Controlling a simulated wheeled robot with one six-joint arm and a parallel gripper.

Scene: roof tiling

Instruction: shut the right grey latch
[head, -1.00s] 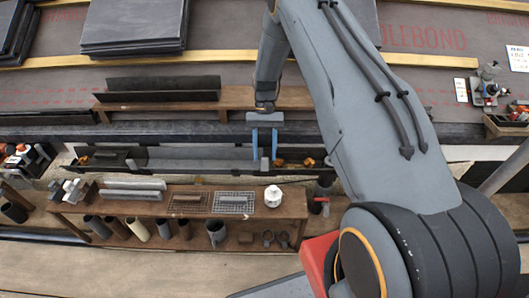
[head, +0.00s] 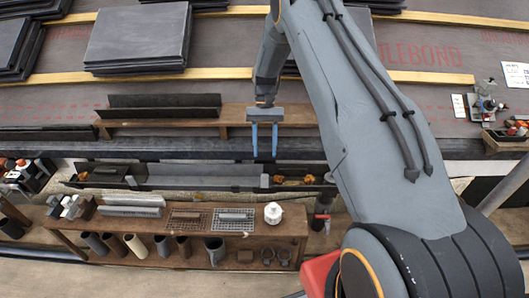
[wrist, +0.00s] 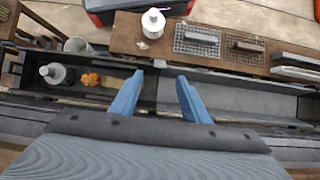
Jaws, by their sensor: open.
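My gripper (head: 264,141) is open and empty, its two blue fingers hanging above the back edge of the long dark gutter (head: 205,188). A small grey upright piece (head: 265,181) stands in the gutter just below the fingertips in the head view; it may be the right grey latch, but it is too small to tell its shape or whether it is shut. In the wrist view my gripper (wrist: 157,88) also shows open over the gutter (wrist: 265,97), with nothing between the fingers. No clear second latch shows.
Orange clumps (head: 281,180) lie in the gutter right of the grey piece. A wooden bench (head: 260,243) with a white bottle (head: 273,213), wire racks and pipe pieces stands in front. A wooden shelf (head: 180,119) with dark strips and a slate stack (head: 138,38) lie behind.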

